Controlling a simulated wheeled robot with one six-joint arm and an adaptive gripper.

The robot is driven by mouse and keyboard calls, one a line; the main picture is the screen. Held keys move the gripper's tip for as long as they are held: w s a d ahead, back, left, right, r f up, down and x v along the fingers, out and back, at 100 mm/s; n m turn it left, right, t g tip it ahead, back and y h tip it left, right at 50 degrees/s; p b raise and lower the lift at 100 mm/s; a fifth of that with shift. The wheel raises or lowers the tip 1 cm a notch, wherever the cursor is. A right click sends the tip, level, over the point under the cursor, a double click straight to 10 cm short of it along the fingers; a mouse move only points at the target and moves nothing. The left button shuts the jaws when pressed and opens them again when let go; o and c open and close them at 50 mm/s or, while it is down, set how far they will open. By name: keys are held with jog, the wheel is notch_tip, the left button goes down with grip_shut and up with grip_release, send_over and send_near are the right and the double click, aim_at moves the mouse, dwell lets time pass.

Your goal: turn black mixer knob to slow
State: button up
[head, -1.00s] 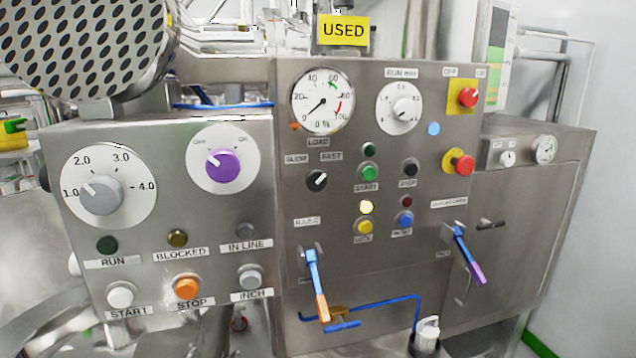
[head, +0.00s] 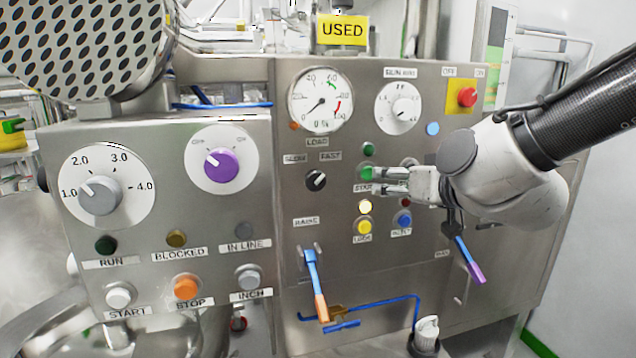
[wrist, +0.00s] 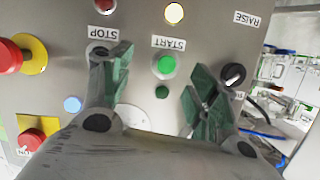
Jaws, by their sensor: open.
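The black mixer knob (head: 316,180) sits on the steel panel below the SLOW label (head: 295,159) and FAST label (head: 331,156). Its white mark points up and right, towards FAST. My gripper (head: 376,180) is open and empty, to the right of the knob, in front of the green START button (head: 366,173). In the wrist view the knob (wrist: 233,74) is just beyond the right finger, outside the jaws. The START button (wrist: 164,66) shows between the fingers. The fingers partly cover the STOP button in the wrist view.
Yellow (head: 364,227) and blue (head: 403,219) buttons lie below my gripper. A blue-and-orange lever (head: 316,285) sticks out below the knob. A purple knob (head: 222,165) is on the left panel. The panel left of the black knob is clear.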

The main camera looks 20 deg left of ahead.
aim_at(316, 181)
jog(key=s+a+f+t, duration=0.1)
jog(key=s+a+t, duration=0.3)
jog(key=s+a, duration=0.6)
jog(key=shift+n+y, duration=0.3)
jog(key=shift+y, duration=0.1)
jog(key=x, duration=0.9)
jog(key=shift+a+f, duration=0.15)
jog(key=shift+a, duration=0.1)
jog(key=c, duration=1)
